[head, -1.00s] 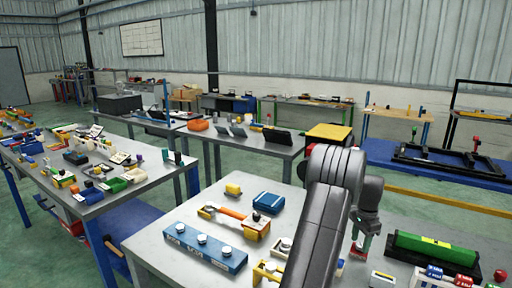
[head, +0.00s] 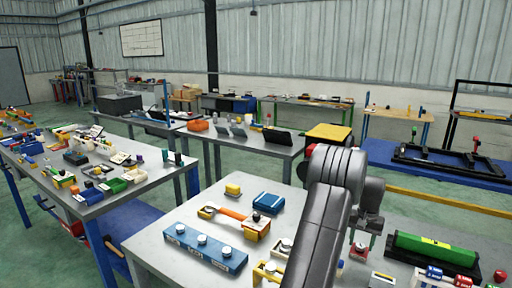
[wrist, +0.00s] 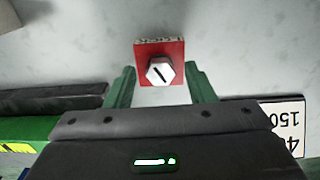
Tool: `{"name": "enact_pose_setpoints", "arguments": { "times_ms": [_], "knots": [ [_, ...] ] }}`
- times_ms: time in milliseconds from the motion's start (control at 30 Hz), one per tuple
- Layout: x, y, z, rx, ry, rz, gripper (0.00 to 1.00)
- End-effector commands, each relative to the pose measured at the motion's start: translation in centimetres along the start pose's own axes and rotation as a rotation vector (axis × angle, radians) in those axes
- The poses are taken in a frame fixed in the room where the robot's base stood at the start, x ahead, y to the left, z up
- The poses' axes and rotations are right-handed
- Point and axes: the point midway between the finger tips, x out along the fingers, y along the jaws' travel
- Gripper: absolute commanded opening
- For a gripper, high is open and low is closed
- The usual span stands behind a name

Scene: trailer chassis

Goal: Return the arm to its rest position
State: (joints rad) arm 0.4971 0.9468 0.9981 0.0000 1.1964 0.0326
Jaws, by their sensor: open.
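My gripper (wrist: 163,88) is open in the wrist view, with its two green fingers apart. A small red block with a white hex piece on top (wrist: 160,66) lies on the grey table just beyond the fingertips, in line with the gap. The fingers do not visibly touch it. In the head view my gripper (head: 362,244) hangs at the end of my dark arm above the near table, over the red block. My arm hides part of the table's middle.
A green block in a dark holder (head: 432,247) stands right of my gripper. A blue block with white knobs (head: 205,247), an orange-handled tool in a yellow holder (head: 233,219) and a blue case (head: 268,201) lie left of my arm. Bare tabletop (head: 160,262) shows at the front left.

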Motion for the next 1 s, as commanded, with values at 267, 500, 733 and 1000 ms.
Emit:
{"name": "enact_pose_setpoints", "arguments": {
  "times_ms": [267, 500, 733, 1000],
  "knots": [
    [-0.01, 0.12, -0.01, -0.192, 0.0, 0.0, 0.49],
    [0.01, 0.16, -0.02, -0.269, 0.0, 0.0, 0.49],
    [0.02, 0.15, -0.02, -0.277, 0.0, 0.0, 0.49],
    [-0.36, -0.03, -0.03, -0.277, 0.008, 0.001, 0.49]
  ]
}}
